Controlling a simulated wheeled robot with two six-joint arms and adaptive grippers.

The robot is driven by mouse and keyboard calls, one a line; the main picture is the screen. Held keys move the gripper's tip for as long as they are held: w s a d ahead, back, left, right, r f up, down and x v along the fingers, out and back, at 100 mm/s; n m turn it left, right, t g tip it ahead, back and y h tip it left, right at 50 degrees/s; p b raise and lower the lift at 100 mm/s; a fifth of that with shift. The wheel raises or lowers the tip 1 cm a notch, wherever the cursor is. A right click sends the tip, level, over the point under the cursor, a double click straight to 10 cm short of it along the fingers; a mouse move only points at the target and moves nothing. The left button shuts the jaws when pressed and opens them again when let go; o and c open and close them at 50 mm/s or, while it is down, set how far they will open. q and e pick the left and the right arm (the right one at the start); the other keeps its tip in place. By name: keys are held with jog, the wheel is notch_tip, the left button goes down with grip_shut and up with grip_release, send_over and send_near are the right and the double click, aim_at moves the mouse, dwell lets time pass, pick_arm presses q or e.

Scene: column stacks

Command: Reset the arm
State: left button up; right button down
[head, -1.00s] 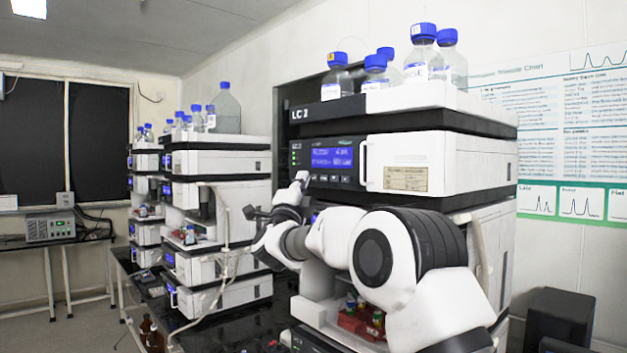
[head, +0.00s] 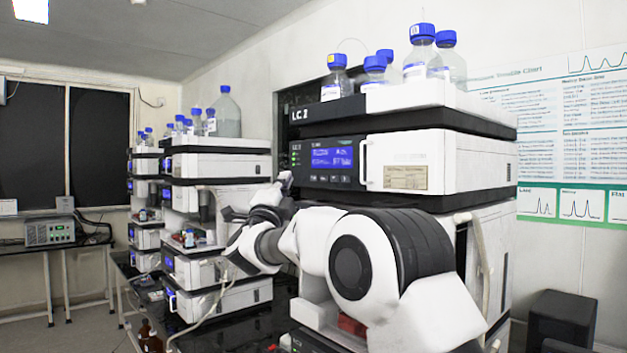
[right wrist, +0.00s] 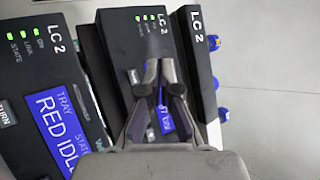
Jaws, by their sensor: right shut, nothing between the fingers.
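My right arm reaches in from the lower right of the head view, with the elbow large in front of the near LC 2 stack (head: 440,165). Its gripper (head: 285,180) is at the left edge of that stack, beside the lit blue display (head: 331,158). In the right wrist view the gripper (right wrist: 160,66) is shut and empty, in front of a black panel marked LC 2 (right wrist: 148,40) with green lights. Its fingers partly hide a blue screen on that panel. A larger blue screen (right wrist: 58,125) reading "RED IDLE" shows at the left. My left arm is not in view.
Blue-capped bottles (head: 421,50) stand on top of the near stack. More stacks (head: 218,165) stand on the black bench to the left. A red tray (head: 352,325) in the near stack is mostly hidden by my arm. A black box (head: 562,320) is at the right.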

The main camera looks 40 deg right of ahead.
dwell(0.4)
